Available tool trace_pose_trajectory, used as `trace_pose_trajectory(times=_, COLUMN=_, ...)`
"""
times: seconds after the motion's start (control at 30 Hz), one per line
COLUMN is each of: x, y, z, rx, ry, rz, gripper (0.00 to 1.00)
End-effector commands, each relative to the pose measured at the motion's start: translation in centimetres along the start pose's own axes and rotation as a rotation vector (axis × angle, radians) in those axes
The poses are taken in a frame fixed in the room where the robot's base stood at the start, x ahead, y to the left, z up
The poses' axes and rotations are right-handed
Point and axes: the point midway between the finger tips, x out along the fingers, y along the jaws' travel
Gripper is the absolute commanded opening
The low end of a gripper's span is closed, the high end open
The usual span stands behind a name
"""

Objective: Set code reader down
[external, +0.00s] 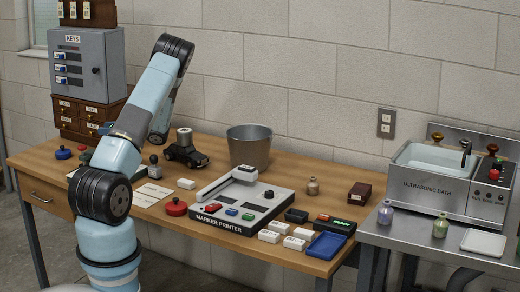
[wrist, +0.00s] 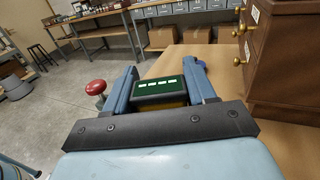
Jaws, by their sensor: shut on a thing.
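In the wrist view, my gripper (wrist: 160,92) is shut on the code reader, a dark block with a green top face (wrist: 166,86) carrying small white marks and a yellowish side. One blue finger stands on each side of it. In the external view, my arm reaches over the left part of the wooden table (external: 225,160). The arm hides most of the gripper and the reader there. I cannot tell whether the reader touches the table.
The drawer cabinet (wrist: 295,70) stands close on the right in the wrist view, under the key box (external: 90,65). A blue knob (external: 63,152) stands near the left end. The marker printer (external: 240,205) and several small items fill the table's right part.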

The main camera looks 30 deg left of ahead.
Motion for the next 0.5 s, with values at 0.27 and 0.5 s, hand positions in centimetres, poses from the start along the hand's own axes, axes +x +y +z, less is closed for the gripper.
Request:
trace_pose_trajectory(times=0.27, x=1.1, y=-4.0, z=-4.0, rx=0.001, ry=-0.001, rz=0.0, gripper=0.2)
trace_pose_trajectory(times=0.5, x=1.4, y=-5.5, z=-5.8, rx=0.001, ry=-0.001, rz=0.0, gripper=0.2)
